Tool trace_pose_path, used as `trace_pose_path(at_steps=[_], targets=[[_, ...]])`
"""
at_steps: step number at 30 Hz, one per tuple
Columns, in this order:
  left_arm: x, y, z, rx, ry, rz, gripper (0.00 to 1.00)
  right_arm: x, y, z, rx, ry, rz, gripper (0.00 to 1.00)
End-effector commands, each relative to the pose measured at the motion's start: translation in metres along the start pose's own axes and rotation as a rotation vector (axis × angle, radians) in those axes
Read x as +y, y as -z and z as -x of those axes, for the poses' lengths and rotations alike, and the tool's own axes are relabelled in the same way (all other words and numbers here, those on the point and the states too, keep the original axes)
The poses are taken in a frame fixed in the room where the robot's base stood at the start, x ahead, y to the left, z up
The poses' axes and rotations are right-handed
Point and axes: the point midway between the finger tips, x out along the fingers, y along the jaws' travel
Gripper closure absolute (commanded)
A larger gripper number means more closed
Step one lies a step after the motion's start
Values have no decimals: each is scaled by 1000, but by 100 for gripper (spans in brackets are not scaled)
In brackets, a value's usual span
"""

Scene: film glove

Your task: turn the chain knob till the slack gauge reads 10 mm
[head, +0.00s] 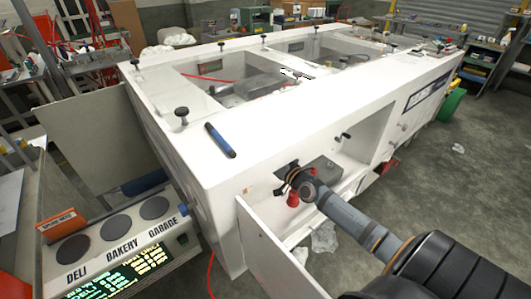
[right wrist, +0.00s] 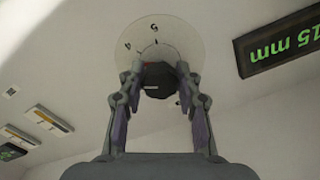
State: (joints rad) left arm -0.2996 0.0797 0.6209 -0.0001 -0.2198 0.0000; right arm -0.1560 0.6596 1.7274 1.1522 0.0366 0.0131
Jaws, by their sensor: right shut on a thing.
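The chain knob (right wrist: 157,80) is a dark, faceted knob with a small red mark, in front of a pale round dial (right wrist: 152,38) with a few numerals. My right gripper (right wrist: 154,72) is shut on it, one finger on each side. The slack gauge (right wrist: 281,48) is a dark display with green digits at the right of the right wrist view; upside down, it reads 15 mm, close to the frame's edge. In the head view my right gripper (head: 297,180) reaches into the white machine's open front, and I cannot make out the knob there. My left gripper is not in view.
The white machine (head: 225,170) has an open door panel (head: 270,255) low at the front and a blue marker (head: 220,141) on top. A counter unit (head: 130,235) with round plates and a green display stands at left. Floor at right is mostly clear.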

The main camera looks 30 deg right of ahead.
Motion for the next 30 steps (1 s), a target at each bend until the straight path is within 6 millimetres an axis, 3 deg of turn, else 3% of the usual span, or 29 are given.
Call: trace_pose_path(at_steps=[18,30], targets=[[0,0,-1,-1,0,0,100,0,-1,0,-2,-1,-572,98],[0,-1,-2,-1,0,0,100,0,-1,0,-2,-1,-814,98]])
